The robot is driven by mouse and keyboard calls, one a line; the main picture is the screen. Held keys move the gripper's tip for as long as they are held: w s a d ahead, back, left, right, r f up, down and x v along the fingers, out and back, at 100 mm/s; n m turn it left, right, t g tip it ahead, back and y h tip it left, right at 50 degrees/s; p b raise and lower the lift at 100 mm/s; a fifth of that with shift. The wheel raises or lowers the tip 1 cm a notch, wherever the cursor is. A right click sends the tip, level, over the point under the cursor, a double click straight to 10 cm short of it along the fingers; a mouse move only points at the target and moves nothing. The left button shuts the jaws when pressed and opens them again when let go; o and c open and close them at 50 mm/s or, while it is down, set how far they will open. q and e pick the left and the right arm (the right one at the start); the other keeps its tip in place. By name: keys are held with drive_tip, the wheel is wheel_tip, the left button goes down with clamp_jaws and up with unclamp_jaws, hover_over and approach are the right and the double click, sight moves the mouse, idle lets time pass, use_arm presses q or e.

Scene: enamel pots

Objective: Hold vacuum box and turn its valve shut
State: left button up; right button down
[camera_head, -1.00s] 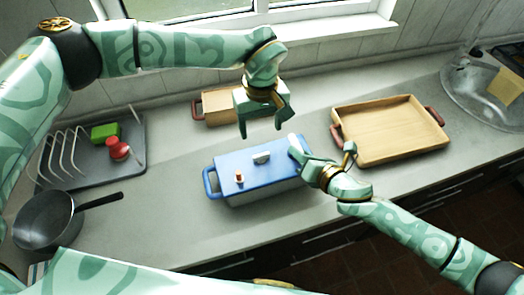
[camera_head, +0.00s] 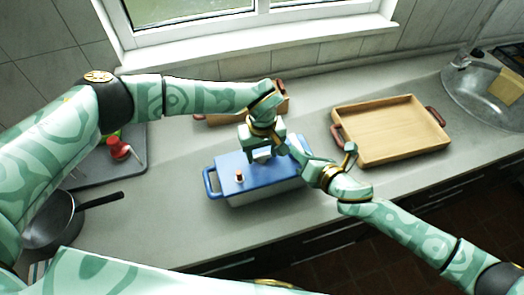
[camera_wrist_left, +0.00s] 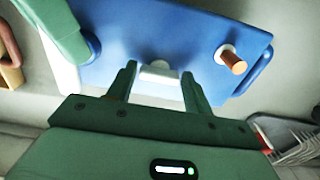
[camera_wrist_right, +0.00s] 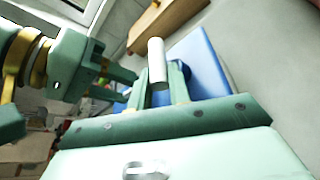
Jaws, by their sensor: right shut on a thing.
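The vacuum box (camera_head: 228,184) has a blue lid, a pale body and a blue loop handle on its left end. My right gripper (camera_head: 296,150) is at the box's right end, shut on a white cylindrical grip (camera_wrist_right: 157,58). My grippers partly hide the box's right side.
A wooden tray (camera_head: 388,132) lies to the right, near the sink (camera_head: 480,98). A smaller wooden tray (camera_head: 214,121) is behind the box, partly hidden by my left arm. A pan (camera_head: 50,225) and a dark rack tray (camera_head: 95,178) are at left. The counter before the box is clear.

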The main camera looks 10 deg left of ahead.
use_arm(q)
drive_tip(key=c, duration=0.5)
drive_tip(key=shift+n, duration=0.3)
drive_tip(key=n, duration=0.3)
drive_tip(key=shift+d+n, duration=0.1)
drive_tip(key=shift+n, duration=0.2)
drive_tip(key=n, duration=0.3)
drive_tip(key=shift+n, duration=0.4)
drive_tip(key=n, duration=0.5)
drive_tip(key=shift+w, duration=0.15)
drive_tip(key=shift+w+n, duration=0.1)
drive_tip(key=shift+n, duration=2.3)
use_arm(e)
drive_tip(key=shift+s, duration=0.1)
